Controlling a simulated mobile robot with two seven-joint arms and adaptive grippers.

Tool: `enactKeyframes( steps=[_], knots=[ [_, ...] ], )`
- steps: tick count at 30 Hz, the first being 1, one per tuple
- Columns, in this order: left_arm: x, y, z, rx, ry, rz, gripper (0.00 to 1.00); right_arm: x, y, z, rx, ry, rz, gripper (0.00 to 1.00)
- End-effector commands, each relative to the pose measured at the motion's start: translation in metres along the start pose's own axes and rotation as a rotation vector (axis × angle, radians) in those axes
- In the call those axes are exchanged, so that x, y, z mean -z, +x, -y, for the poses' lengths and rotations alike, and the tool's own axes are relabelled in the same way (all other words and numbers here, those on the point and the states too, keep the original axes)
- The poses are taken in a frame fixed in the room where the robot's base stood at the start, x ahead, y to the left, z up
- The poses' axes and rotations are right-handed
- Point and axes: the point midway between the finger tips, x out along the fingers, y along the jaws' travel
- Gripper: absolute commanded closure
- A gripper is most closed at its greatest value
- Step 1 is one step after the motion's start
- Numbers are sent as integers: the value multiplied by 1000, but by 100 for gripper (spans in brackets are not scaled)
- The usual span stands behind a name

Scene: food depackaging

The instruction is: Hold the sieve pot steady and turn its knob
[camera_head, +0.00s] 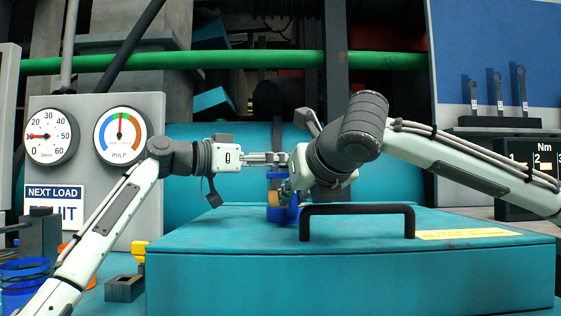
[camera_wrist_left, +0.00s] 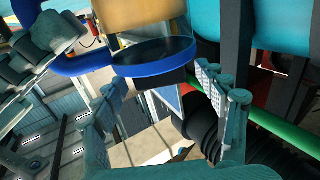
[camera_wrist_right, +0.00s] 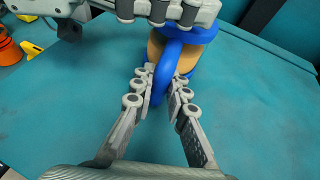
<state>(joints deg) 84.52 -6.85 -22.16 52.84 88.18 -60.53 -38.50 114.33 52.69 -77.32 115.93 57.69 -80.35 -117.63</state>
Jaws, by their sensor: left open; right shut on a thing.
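The sieve pot (camera_head: 274,213) is blue with a tan body and stands on the teal box lid, partly hidden by my right gripper. My right gripper (camera_wrist_right: 161,80) is shut on the pot's upright blue handle (camera_wrist_right: 172,55). My left gripper (camera_head: 284,160) reaches in level from the left, above the pot. In the left wrist view the tan body (camera_wrist_left: 135,12) and blue rim (camera_wrist_left: 150,55) show beyond the fingertips.
The teal box (camera_head: 350,277) has a black bar handle (camera_head: 358,209) close to the pot and a yellow label (camera_head: 468,233). A panel with two dials (camera_head: 122,137) stands at left. Blue rings (camera_head: 25,268) and a yellow piece (camera_head: 139,250) lie at lower left. The lid's right side is clear.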

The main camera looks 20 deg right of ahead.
Motion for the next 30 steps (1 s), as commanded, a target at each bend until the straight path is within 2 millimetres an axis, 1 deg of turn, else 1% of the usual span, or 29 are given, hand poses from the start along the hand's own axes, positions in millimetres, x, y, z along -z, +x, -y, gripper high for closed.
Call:
enactKeyframes(
  steps=[4,16,20,25,30],
  knots=[
    [0,0,0,-1,0,0,29,0,0,0,0,0,0,100],
    [0,0,0,-1,0,0,78,0,0,0,0,0,0,100],
    [1,-1,1,-11,-2,1,78,0,0,0,0,0,0,100],
    [2,-1,6,-70,-5,3,78,0,0,0,0,-1,0,100],
    [1,-1,4,-122,-3,-1,78,0,0,0,0,-1,0,100]
  ],
)
